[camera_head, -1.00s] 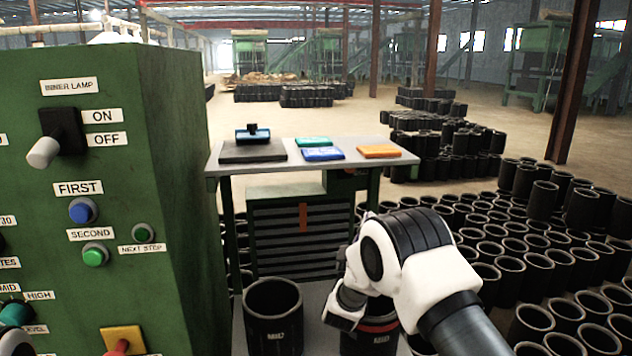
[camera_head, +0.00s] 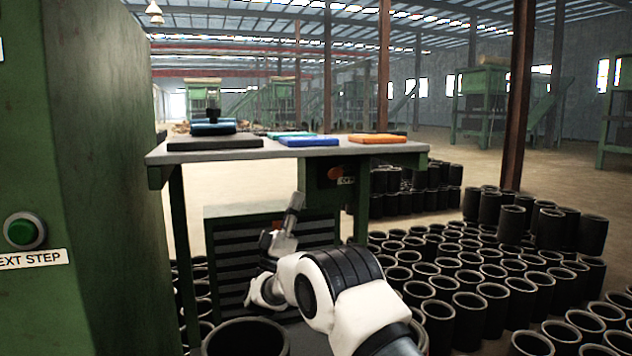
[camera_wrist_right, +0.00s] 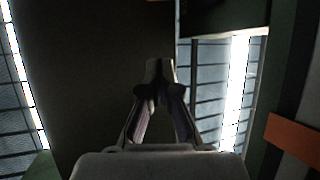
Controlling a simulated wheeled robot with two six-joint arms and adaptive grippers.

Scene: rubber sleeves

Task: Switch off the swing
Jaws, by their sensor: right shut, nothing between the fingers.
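A small orange-red knob or button (camera_head: 334,172) is on a green box under the right part of the table in the head view. A small label beside it is too small to read surely. My right gripper (camera_head: 297,202) points upward, to the left of and a little below the knob in the picture, with a visible gap between them there. In the right wrist view the fingers (camera_wrist_right: 160,70) are closed together and empty. My left gripper is not in view.
A table (camera_head: 163,153) holds a dark slab and several coloured pads above my right gripper. A green control cabinet (camera_head: 110,150) stands close on the left with a green button (camera_head: 24,231). Black sleeves (camera_head: 452,318) crowd the floor at right.

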